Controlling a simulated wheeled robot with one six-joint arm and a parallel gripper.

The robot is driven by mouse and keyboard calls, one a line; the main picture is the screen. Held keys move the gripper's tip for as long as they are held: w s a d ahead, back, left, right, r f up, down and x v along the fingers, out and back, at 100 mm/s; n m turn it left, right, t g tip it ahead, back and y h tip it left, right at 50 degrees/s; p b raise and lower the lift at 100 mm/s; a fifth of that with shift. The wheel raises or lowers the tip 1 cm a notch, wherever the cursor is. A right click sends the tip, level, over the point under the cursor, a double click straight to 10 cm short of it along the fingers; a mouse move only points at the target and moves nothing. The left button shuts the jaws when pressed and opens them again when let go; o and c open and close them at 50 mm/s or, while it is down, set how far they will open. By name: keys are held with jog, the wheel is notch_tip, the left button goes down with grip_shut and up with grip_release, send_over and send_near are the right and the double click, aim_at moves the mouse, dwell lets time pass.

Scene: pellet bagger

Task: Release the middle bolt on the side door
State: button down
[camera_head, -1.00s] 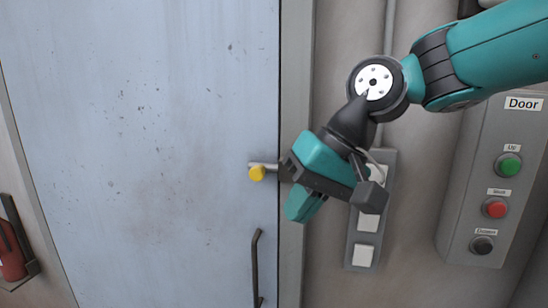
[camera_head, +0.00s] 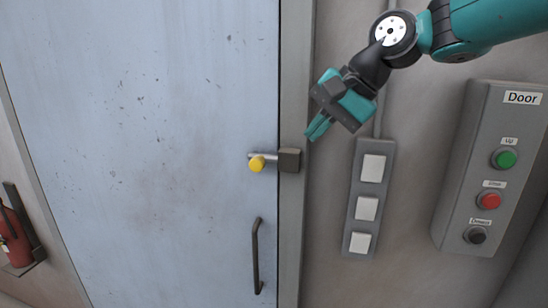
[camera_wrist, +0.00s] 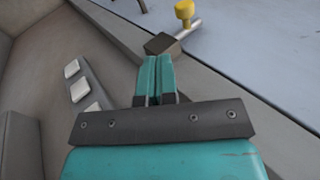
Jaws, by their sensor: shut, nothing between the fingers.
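The pale blue side door (camera_head: 150,120) fills the left of the head view. One bolt shows, with a yellow knob (camera_head: 257,164) on a metal rod that runs from a dark block (camera_head: 289,160) on the frame onto the door's edge. In the wrist view the yellow knob (camera_wrist: 185,10) and the block (camera_wrist: 161,44) are at the top, just beyond my fingertips. My gripper (camera_head: 312,134) is shut and empty, up and to the right of the block and apart from the knob. Whether other bolts are above or below is not visible.
A dark door handle (camera_head: 256,256) is below the bolt. A grey strip with several white switches (camera_head: 366,208) is on the wall right of the frame. A door control box (camera_head: 478,170) is further right. A fire extinguisher (camera_head: 14,240) hangs at far left.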

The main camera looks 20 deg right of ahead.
aim_at(249, 154)
jog(key=x, duration=0.6)
jog(key=shift+r+p, duration=0.1)
jog(key=shift+p, duration=0.25)
jog(key=shift+w+a+f+p, duration=0.45)
jog(key=shift+w+a+f, duration=0.05)
jog(key=shift+w+a, duration=0.25)
jog(key=shift+w+a+f+p, duration=0.4)
jog(key=shift+w+a+f, duration=0.1)
jog(key=shift+w+a, duration=0.3)
jog(key=shift+w+a+p, duration=0.3)
jog(key=shift+w+a, duration=0.4)
jog(key=shift+a, duration=0.3)
jog(key=shift+w+a+p, duration=0.3)
jog(key=shift+w+a, duration=0.4)
jog(key=shift+a, duration=0.3)
jog(key=shift+r, duration=0.1)
